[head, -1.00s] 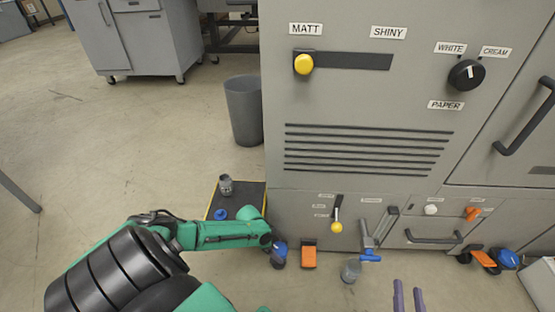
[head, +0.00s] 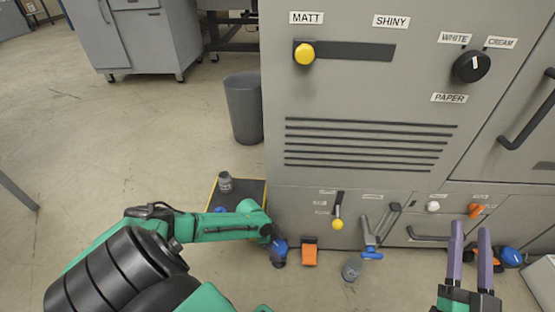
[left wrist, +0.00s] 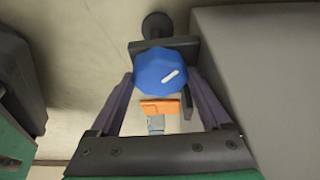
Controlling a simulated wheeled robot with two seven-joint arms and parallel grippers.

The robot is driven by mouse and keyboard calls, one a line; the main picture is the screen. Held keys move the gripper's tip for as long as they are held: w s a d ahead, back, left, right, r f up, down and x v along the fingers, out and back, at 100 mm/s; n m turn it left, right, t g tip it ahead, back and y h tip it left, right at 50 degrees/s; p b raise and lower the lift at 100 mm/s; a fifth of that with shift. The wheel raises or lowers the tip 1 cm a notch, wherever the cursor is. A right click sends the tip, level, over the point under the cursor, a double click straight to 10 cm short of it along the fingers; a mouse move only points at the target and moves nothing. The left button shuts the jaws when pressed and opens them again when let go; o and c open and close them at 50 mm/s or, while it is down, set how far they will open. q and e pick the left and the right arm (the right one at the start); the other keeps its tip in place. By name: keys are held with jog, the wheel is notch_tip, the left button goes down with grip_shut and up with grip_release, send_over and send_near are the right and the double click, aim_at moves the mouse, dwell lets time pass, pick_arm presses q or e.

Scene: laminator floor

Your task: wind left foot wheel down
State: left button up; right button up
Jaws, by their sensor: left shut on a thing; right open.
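The left foot wheel is a blue faceted knob (left wrist: 161,72) with a white mark, low at the machine's left corner. It also shows in the head view (head: 279,246), partly hidden by my arm. My left gripper (left wrist: 165,82) is shut on it, with a purple finger on each side of the wheel in the left wrist view. A dark foot (left wrist: 157,25) shows beyond the wheel. My right gripper (head: 471,243) is open and empty at the lower right of the head view, in front of the machine's lower right part.
The grey machine (head: 360,95) fills the right side. An orange pedal (head: 309,256) stands just right of the wheel. A grey cup-like object (head: 352,269) lies further right. A second blue wheel (head: 510,255) is at the far right. A grey bin (head: 244,108) stands behind on open floor.

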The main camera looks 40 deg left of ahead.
pick_arm(q)
jog(key=o, duration=1.2)
